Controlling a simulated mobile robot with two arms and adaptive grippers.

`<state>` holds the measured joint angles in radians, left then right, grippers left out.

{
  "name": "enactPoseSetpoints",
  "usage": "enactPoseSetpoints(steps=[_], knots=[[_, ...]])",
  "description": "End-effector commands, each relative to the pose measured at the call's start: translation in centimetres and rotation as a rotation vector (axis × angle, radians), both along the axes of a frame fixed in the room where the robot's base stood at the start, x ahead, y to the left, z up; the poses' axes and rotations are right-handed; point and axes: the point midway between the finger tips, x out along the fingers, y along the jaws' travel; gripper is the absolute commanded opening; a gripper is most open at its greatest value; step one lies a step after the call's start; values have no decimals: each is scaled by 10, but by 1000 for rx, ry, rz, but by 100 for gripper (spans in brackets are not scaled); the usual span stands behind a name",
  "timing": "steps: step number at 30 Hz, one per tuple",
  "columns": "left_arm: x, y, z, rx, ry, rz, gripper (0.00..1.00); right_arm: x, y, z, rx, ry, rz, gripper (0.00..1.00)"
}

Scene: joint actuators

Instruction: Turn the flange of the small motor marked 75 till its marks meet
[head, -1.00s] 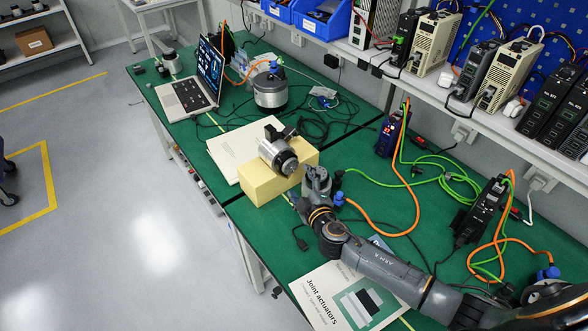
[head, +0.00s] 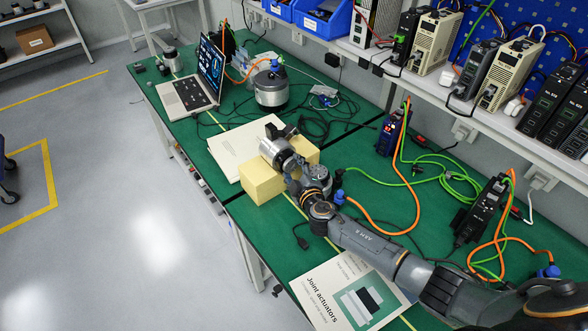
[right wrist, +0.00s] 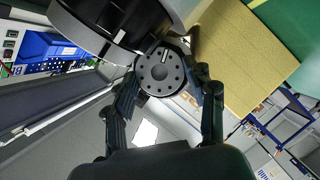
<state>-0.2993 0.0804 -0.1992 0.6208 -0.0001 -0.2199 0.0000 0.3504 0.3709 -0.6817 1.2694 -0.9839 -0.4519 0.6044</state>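The small motor (head: 277,153), silver with a black connector box, lies on a yellow block (head: 262,184). I cannot read a 75 on it. My right gripper (head: 290,182) is at its flange end. In the right wrist view the dark round flange (right wrist: 160,75), with a ring of holes, sits between the fingertips of my right gripper (right wrist: 163,82). The fingers are apart, one on each side; I cannot tell whether they touch the rim. A white mark on the flange and a white mark on the housing (right wrist: 95,28) stand apart. My left gripper is out of view.
A grey motor (head: 318,172) with a blue connector stands close beside my right gripper. A larger silver motor (head: 271,90), a laptop (head: 197,90) and loose cables are farther back. A booklet (head: 350,292) lies at the front. Drives line the shelf at right.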

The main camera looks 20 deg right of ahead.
Motion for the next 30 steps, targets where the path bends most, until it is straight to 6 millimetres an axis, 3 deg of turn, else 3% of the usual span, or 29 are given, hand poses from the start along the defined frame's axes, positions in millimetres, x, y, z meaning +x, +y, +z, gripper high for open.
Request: enactPoseSetpoints(steps=[1,3,4,14,30], knots=[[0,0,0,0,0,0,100,0,0,0,0,0,0,38],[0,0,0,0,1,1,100,0,0,0,0,0,0,23],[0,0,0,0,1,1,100,0,0,0,0,0,0,22],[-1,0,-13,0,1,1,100,-1,0,-5,-48,-18,0,22],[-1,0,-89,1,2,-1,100,-1,2,-12,-417,-153,-1,22]])
